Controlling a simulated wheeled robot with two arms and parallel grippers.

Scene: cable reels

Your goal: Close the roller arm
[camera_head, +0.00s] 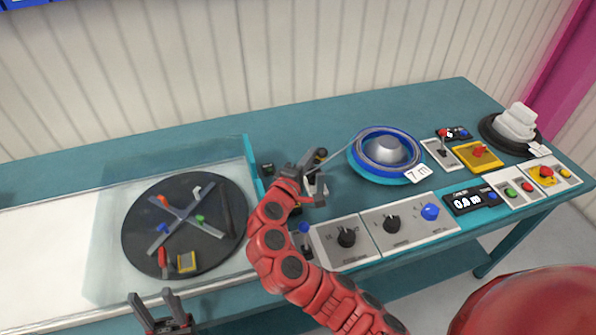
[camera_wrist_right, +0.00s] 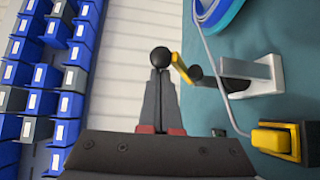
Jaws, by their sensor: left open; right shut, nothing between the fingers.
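The roller arm shows in the right wrist view as a black and yellow linkage (camera_wrist_right: 182,68) with a black ball knob (camera_wrist_right: 161,57), beside a light grey bracket (camera_wrist_right: 262,76). My right gripper (camera_wrist_right: 158,76) is shut and empty, its fingertips right at the knob; I cannot tell whether they touch it. In the head view my right gripper (camera_head: 304,168) is over the table, left of the blue cable reel (camera_head: 362,160), and partly hides the roller mechanism with its pale bracket (camera_head: 318,190). My left gripper (camera_head: 157,307) is open and empty at the bottom left, in front of the turntable.
A black turntable (camera_head: 140,222) with a cross-shaped piece lies behind a clear panel at left. Dial panels (camera_head: 365,238) line the front edge. A yellow switch box (camera_head: 477,155) and a stacked white reel (camera_head: 516,122) stand at right. Blue bins (camera_wrist_right: 50,75) show in the wrist view.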

